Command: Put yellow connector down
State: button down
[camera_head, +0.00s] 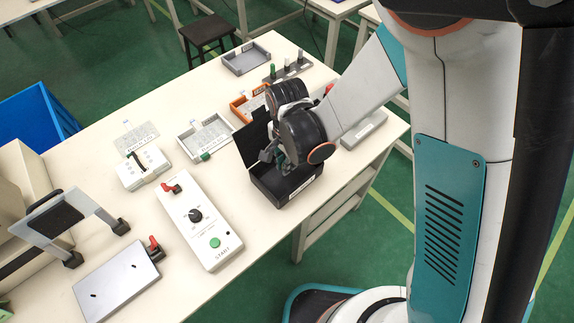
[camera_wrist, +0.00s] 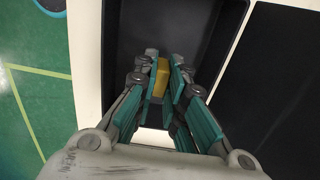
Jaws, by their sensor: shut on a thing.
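The yellow connector (camera_wrist: 161,77) is between the teal fingers of my gripper (camera_wrist: 163,84) in the wrist view. My gripper is shut on it. The fingers point down into an open black box (camera_wrist: 203,22), and the connector is over the box's dark floor. I cannot tell whether the connector touches the floor. In the head view, my gripper (camera_head: 279,155) is at the black box (camera_head: 292,193), whose lid (camera_head: 250,146) stands open on the left. The connector is hidden there behind my gripper and the box.
The white table holds a panel with a knob and green button (camera_head: 199,221), a grey tray (camera_head: 206,137), an orange tray (camera_head: 246,106), and a grey plate (camera_head: 117,282) with a red clamp. A grey tray (camera_head: 246,58) and a pegged rack (camera_head: 287,69) stand behind.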

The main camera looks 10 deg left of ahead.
jog(key=shift+f, duration=1.1)
jog(key=shift+f+b, duration=0.4)
jog(key=shift+b, duration=0.25)
jog(key=shift+f, duration=0.2)
jog(key=c, duration=1.7)
grip_release()
jog(key=shift+r, duration=0.1)
jog(key=shift+o, duration=0.2)
jog(key=shift+r, duration=0.1)
notch_tip(320, 180, up, 13)
jog(key=p, duration=0.5)
jog(key=shift+p, duration=0.3)
